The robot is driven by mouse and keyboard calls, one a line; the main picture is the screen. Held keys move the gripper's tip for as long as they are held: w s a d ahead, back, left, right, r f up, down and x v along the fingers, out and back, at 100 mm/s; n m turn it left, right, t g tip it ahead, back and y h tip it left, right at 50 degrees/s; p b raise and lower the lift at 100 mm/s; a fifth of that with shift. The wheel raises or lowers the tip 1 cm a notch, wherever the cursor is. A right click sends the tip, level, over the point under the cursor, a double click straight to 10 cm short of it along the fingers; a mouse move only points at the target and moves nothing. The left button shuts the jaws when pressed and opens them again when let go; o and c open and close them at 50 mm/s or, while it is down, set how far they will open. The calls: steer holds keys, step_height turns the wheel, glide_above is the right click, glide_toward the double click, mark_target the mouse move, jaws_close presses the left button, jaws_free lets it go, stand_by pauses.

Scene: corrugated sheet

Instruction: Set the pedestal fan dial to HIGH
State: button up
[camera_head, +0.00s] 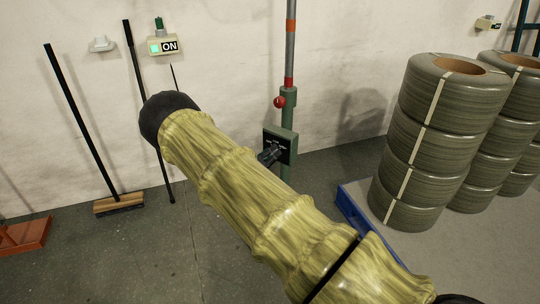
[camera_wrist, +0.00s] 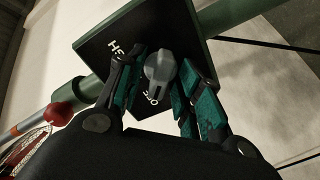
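The fan's control box shows in the head view as a dark panel (camera_head: 284,146) on the green and grey pedestal pole (camera_head: 289,100). In the wrist view the black panel (camera_wrist: 135,40) is tilted, with white letters beginning with H at upper left and more letters below the dial. The grey dial (camera_wrist: 160,68) has a ridge running roughly up and down in the picture. My gripper (camera_wrist: 166,75) has its teal-padded fingers apart, one on each side of the dial. Contact is unclear. In the head view my gripper (camera_head: 268,156) is small and dark at the panel, hiding the dial.
A red knob (camera_head: 279,102) sticks out from the pole above the panel. Stacked coils (camera_head: 425,140) stand on a blue-edged pallet (camera_head: 349,212) at right. A broom (camera_head: 118,204) leans on the wall at left. An ON box (camera_head: 160,46) hangs on the wall.

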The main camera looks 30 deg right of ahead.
steer(key=shift+c, duration=0.4)
jaws_close()
steer(key=m, duration=0.4)
steer(key=shift+s+m+b, duration=0.1)
steer(key=shift+m+b, duration=0.2)
steer(key=shift+b, duration=0.05)
steer(key=m, duration=0.4)
steer(key=shift+m, duration=0.3)
steer(key=m+b, duration=0.1)
steer(key=m, duration=0.3)
steer(key=shift+s+m, duration=0.1)
steer(key=shift+m, duration=0.2)
steer(key=shift+m+b, duration=0.4)
steer(key=shift+m, duration=1.6)
